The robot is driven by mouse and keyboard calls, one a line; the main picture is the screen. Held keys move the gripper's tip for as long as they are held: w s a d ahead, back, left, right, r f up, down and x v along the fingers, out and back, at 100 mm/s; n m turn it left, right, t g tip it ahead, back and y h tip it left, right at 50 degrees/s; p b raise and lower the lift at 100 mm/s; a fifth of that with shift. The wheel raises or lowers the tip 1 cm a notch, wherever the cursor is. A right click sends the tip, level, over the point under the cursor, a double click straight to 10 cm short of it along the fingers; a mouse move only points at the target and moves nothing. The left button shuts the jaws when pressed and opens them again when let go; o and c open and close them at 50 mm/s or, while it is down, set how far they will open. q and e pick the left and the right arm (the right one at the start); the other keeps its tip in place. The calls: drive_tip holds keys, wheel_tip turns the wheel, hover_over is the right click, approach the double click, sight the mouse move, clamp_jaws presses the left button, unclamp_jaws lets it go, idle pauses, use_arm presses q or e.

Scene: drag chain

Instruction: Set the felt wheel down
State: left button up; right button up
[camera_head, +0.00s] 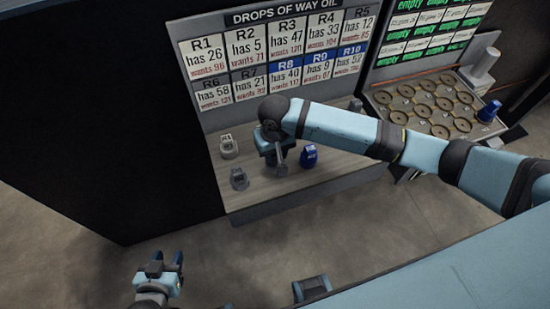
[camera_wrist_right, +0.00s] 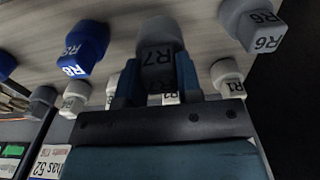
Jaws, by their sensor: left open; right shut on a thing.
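My right gripper (camera_wrist_right: 158,85) is shut on a grey piece marked R7 (camera_wrist_right: 157,48), which sits between its fingers in the right wrist view. In the head view the right gripper (camera_head: 279,160) is low over the shelf, between the grey R6 piece (camera_head: 239,179) and a blue piece (camera_head: 309,156). I cannot tell whether R7 touches the shelf. No felt wheel is clearly identifiable in either gripper. My left gripper (camera_head: 166,266) is open and empty, above the floor.
The grey R1 piece (camera_head: 228,146) stands behind R6 on the wooden shelf (camera_head: 258,205). A sign board (camera_head: 297,20) lists drop counts above. A blue item (camera_head: 489,111) is at the tray's right edge.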

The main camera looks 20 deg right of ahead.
sight(275, 161)
drive_tip(key=shift+f, duration=1.85)
drive_tip(key=o, duration=1)
drive_tip(key=shift+f, duration=0.1)
drive_tip(key=shift+c, duration=0.2)
